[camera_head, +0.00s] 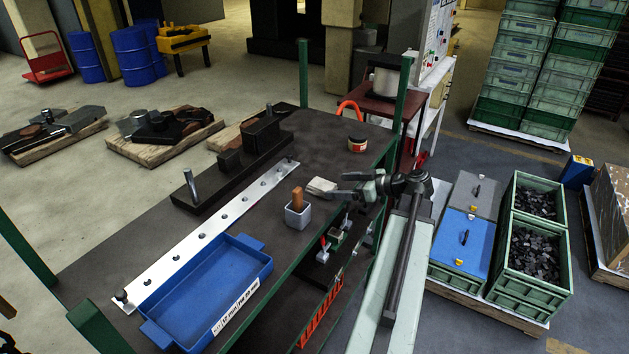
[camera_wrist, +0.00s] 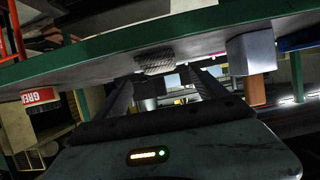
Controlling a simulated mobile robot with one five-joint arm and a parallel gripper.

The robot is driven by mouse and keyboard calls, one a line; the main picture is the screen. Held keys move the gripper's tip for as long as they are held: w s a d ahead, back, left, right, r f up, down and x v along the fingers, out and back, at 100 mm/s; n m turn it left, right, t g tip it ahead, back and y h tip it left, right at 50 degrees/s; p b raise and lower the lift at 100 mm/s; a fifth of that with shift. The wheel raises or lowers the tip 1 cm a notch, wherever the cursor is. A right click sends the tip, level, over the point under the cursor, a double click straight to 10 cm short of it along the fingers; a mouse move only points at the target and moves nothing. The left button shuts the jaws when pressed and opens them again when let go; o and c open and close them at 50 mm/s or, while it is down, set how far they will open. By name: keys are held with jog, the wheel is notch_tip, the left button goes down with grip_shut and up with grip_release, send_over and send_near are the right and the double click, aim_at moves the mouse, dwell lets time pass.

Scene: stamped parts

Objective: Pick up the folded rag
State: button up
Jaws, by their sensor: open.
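The folded rag (camera_head: 321,186) is a small pale grey-white bundle on the dark top of the workbench (camera_head: 335,145), near its right edge. My gripper (camera_head: 343,185) is just right of it, with the jaws open and pointing toward it. In the wrist view the rag (camera_wrist: 155,64) appears ahead of my gripper (camera_wrist: 163,78), roughly between the two fingers. The fingers look empty. I cannot tell whether the fingertips touch the rag.
A grey cup (camera_head: 297,214) holding an orange-brown block (camera_head: 297,197) stands close left of the rag. A tin (camera_head: 356,144) stands behind. A blue tray (camera_head: 215,290) and metal strip (camera_head: 208,232) lie left. Green posts (camera_head: 402,90) rise at the bench corners.

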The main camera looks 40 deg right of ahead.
aim_at(325, 184)
jog(key=shift+b+x, duration=0.6)
jog(key=shift+x, duration=0.65)
jog(key=b+x, duration=0.1)
jog(key=x, duration=0.4)
jog(key=shift+w+b, duration=0.25)
jog(key=shift+b, duration=0.05)
jog(key=shift+s+r, duration=0.1)
jog(key=shift+r, duration=0.05)
jog(key=c, duration=1.3)
